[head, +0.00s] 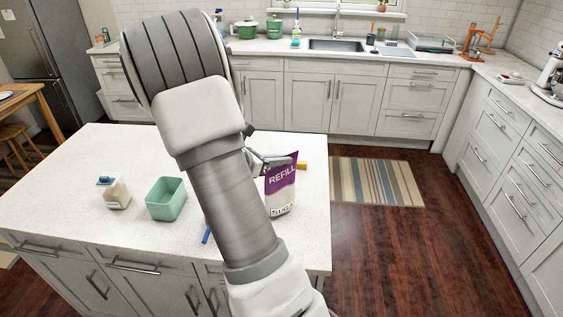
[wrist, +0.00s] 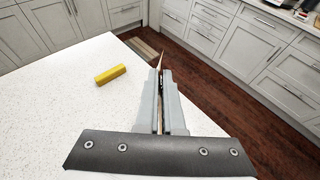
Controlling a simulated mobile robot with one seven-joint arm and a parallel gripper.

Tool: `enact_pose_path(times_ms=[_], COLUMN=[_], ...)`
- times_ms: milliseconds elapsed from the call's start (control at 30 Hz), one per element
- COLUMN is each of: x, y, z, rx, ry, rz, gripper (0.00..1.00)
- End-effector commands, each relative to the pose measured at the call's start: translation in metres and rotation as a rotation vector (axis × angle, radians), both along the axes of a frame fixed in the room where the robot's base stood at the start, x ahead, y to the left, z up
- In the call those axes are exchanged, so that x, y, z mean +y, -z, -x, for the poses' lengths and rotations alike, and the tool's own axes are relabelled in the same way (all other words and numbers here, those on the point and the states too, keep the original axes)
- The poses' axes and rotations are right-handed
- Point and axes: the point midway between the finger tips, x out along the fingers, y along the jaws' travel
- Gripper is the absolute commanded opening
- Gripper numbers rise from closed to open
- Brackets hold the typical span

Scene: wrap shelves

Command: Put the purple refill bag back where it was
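The purple refill bag (head: 281,182) is purple on top with a pale lower part, and shows upright near the right edge of the white island in the head view. My gripper (head: 272,160) is at its upper part, partly hidden behind my arm. In the wrist view, my gripper (wrist: 160,90) has its fingers close together on the bag's thin edge (wrist: 160,62), seen edge-on. I cannot tell whether the bag's bottom touches the counter.
A yellow block (wrist: 110,74) lies left of the fingers. A blue item (head: 206,236) is partly hidden by my arm. The counter's right edge is close to the bag.

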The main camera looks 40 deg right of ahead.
Motion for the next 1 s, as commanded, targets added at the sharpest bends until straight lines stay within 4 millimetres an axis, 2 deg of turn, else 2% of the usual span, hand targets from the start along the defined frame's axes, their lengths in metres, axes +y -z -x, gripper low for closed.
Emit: enact_pose_path(times_ms=[100,500,600,700,1000], x=[-0.0004,-0.0001,0.0001,0.0000,0.0000], y=[0.0090,0.0145,0.0133,0.0133,0.0114], z=[0.0005,0.0001,0.0003,0.0002,0.0002], rx=[0.000,-0.002,-0.001,-0.001,-0.002], ry=[0.001,0.001,0.000,0.000,0.001], rz=[0.001,0.002,0.000,0.000,0.000], gripper=[0.00,0.00,0.21,0.35,0.35])
